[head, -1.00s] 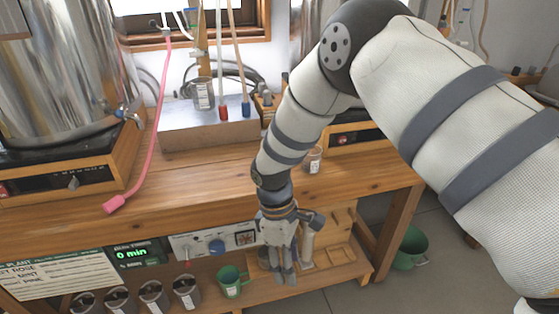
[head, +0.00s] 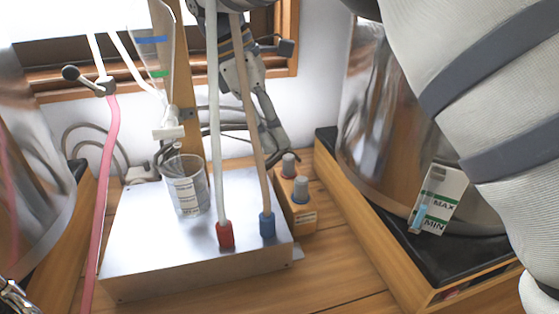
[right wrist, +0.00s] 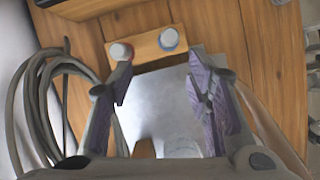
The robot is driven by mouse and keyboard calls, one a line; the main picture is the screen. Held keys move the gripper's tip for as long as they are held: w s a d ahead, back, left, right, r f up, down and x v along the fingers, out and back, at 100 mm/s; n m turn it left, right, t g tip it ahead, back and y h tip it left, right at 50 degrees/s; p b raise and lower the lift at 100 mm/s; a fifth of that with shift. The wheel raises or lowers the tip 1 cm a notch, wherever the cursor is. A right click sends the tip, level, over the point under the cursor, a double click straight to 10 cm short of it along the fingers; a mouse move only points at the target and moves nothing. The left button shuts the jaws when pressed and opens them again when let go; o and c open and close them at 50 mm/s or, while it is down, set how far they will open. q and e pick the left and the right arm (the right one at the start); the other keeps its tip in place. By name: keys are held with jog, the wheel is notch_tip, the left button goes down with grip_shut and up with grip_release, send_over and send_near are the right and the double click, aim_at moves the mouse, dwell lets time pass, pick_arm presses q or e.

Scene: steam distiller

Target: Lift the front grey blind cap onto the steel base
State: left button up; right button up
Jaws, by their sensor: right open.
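The front grey blind cap (head: 300,190) stands on a small wooden block (head: 303,217), in front of a second grey cap (head: 288,165). The block sits just right of the steel base (head: 140,240), a flat metal box on the bench. My right gripper (head: 270,125) is open and empty, above the back right of the base and apart from the caps. In the right wrist view, the front cap (right wrist: 169,39) and the rear cap (right wrist: 121,50) show beyond the open fingers (right wrist: 160,75), with the steel base (right wrist: 155,105) between them.
A clear beaker (head: 187,190) stands on the base. Hoses end at a red connector (head: 225,235) and a blue connector (head: 266,227) there. A large metal vessel (head: 390,130) stands at right. Coiled grey hose (right wrist: 45,105) lies left in the wrist view.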

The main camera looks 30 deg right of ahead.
aim_at(300, 179)
jog(key=x, duration=0.4)
jog(key=s+x, duration=0.1)
jog(key=x, duration=0.6)
jog(key=shift+s+d+f, duration=0.1)
jog(key=shift+s+f, duration=0.15)
jog(key=shift+s, duration=0.2)
jog(key=shift+w, duration=0.1)
grip_shut()
